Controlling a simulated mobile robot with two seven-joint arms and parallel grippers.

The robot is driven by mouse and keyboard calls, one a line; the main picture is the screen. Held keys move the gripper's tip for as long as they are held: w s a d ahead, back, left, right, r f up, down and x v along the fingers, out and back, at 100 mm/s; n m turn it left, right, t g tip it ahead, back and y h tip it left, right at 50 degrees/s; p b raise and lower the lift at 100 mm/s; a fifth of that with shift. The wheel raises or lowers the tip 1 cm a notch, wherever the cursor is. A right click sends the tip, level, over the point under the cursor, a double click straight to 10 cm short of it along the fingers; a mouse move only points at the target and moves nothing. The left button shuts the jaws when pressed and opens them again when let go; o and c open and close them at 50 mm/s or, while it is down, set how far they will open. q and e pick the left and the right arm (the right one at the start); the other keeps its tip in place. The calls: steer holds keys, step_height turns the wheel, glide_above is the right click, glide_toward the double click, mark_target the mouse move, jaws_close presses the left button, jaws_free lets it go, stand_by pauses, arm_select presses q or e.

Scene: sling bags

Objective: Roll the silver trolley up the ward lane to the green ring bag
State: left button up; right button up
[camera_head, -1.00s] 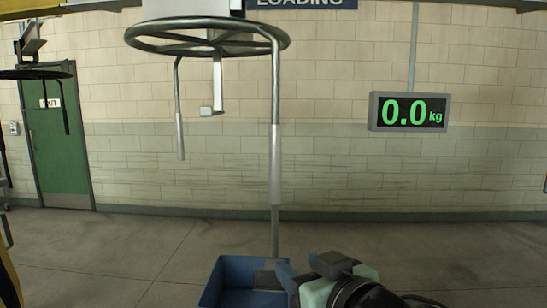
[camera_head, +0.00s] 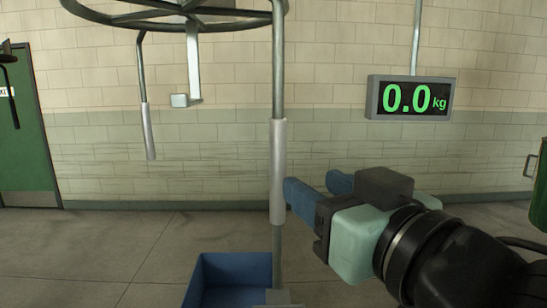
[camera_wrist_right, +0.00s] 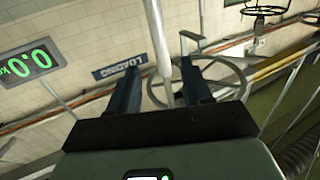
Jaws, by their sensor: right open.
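I cannot make out a silver trolley or a green ring bag for certain. A dark metal ring (camera_head: 180,17) hangs at the upper left of the head view, with a pole below it carrying a grey sleeve (camera_head: 278,170). My right gripper (camera_head: 312,187) is open, its blue fingers just right of the sleeve. In the right wrist view, the pale pole (camera_wrist_right: 158,40) runs between the open fingers (camera_wrist_right: 160,62); I cannot tell whether it lies inside the jaws or beyond them. My left gripper is out of view.
A blue bin (camera_head: 232,275) stands at the pole's foot. A display (camera_head: 411,98) reading 0.0 kg hangs before the brick wall. A green door (camera_head: 22,140) is at left, and part of a green object (camera_head: 541,190) shows at the right edge. Bare floor lies at left.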

mark_target(281, 164)
steer(key=p+x, duration=0.2)
steer(key=x, duration=0.8)
steer(key=shift+r, duration=0.1)
steer(key=shift+w+a+p, duration=0.25)
steer(key=shift+w+p, duration=0.05)
steer(key=shift+w, duration=0.35)
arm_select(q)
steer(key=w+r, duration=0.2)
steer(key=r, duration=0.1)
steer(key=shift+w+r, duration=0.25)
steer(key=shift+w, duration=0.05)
arm_select(e)
steer(key=shift+s, duration=0.1)
jaws_close()
